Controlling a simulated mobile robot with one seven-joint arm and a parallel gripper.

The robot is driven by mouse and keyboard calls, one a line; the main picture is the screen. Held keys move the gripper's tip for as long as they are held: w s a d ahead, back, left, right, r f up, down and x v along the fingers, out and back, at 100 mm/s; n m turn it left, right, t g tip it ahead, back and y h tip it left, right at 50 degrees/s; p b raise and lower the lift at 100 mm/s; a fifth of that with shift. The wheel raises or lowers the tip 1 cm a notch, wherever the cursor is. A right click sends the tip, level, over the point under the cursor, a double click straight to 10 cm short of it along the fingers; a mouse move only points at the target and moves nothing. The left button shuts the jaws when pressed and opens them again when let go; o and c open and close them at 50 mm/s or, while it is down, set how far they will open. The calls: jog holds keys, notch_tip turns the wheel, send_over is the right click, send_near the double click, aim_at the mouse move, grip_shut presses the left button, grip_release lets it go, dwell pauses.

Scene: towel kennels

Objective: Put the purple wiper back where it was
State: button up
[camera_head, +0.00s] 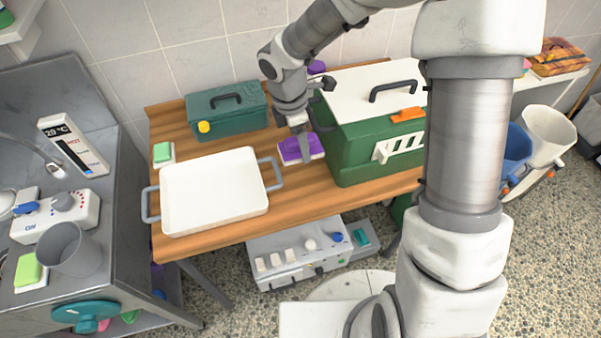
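The purple wiper (290,150) is a purple block with a pale lower edge. It is at the wooden table, between the white tray and the large green box. My gripper (304,148) points down right at the wiper, and one grey finger shows in front of its purple top. The other finger is not clearly visible, so I cannot tell whether the gripper is shut on the wiper. I also cannot tell whether the wiper touches the tabletop. A second purple thing (316,67) shows behind my wrist near the wall, mostly hidden.
A white tray (210,225) with grey handles lies on the wooden table (320,190). A green block on a white pad (163,153) and a teal box (228,115) stand behind it. The large green box (365,150) with a white lid stands close right of my gripper.

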notch_tip(320, 180, down, 12)
jog(key=shift+r, duration=0.1)
dwell(0.4)
jog(key=shift+f+b, duration=0.6)
jog(key=shift+b, duration=0.15)
jog(key=o, duration=1.2)
jog(key=shift+r, duration=0.15)
